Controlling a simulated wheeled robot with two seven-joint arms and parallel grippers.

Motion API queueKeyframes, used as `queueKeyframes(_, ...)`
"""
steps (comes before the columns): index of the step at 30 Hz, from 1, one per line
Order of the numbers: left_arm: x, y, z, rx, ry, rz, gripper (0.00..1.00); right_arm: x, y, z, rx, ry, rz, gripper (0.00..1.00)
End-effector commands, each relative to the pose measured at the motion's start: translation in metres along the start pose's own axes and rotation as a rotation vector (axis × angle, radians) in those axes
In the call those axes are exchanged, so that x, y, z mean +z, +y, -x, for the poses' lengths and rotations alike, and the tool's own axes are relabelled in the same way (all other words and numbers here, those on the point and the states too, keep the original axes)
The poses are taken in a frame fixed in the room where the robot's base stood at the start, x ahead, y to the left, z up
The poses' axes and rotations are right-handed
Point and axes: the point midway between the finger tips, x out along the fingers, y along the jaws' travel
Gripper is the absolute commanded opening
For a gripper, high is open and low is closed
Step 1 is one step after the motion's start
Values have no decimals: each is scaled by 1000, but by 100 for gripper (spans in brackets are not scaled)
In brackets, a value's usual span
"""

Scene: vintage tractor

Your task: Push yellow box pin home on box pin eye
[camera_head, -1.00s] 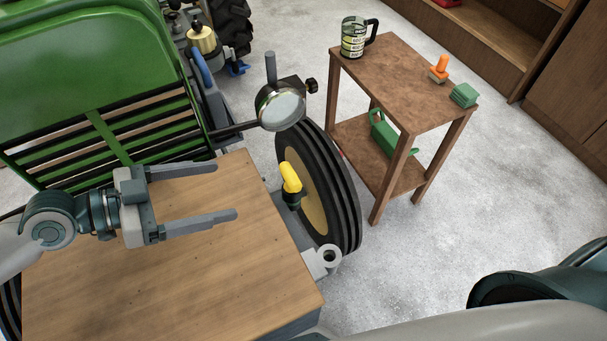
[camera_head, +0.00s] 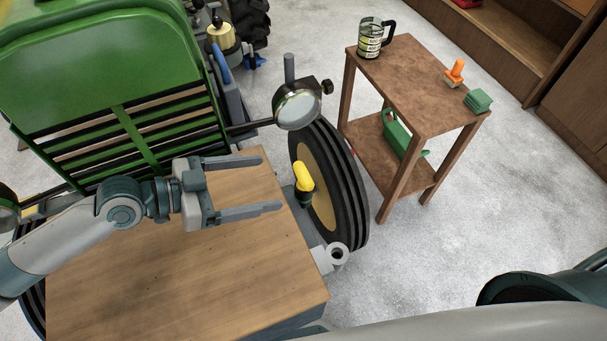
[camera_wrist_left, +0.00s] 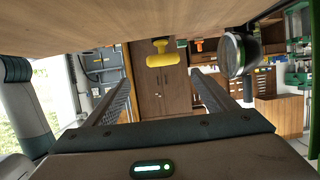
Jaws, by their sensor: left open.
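The yellow box pin (camera_head: 303,177) stands at the right edge of the wooden deck, its yellow handle above a dark fitting (camera_head: 305,197). In the left wrist view the yellow pin (camera_wrist_left: 167,60) shows ahead, above and between the finger lines. A grey ring-shaped eye (camera_head: 337,255) sticks out at the deck's right corner; I cannot tell whether it or the dark fitting is the box pin eye. How deep the pin sits is unclear. My left gripper (camera_head: 271,184) is open and empty, just left of the pin and apart from it. My right gripper is out of view.
The wooden deck (camera_head: 170,260) lies below the left gripper. A round lamp or mirror (camera_head: 298,109) on an arm and a black tyre (camera_head: 340,185) stand beyond the pin. A brown side table (camera_head: 420,85) is farther right.

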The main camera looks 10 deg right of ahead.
Motion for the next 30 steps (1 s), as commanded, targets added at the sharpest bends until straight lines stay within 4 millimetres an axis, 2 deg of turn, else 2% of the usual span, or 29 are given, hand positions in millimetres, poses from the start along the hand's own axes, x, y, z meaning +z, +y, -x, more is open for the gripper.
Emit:
queueKeyframes(1, -4, 1, -8, 3, 2, 2, 78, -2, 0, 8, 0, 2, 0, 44)
queueKeyframes(6, -4, 0, -33, 1, 2, 2, 78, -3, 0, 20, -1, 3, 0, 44)
queueKeyframes(12, -2, 0, -55, 0, 0, 1, 78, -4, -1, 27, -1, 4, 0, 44)
queueKeyframes(25, 0, 0, -60, 0, 0, 0, 78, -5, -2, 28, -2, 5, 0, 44)
queueKeyframes(30, -1, -2, -67, 0, 0, 1, 78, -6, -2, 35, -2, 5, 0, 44)
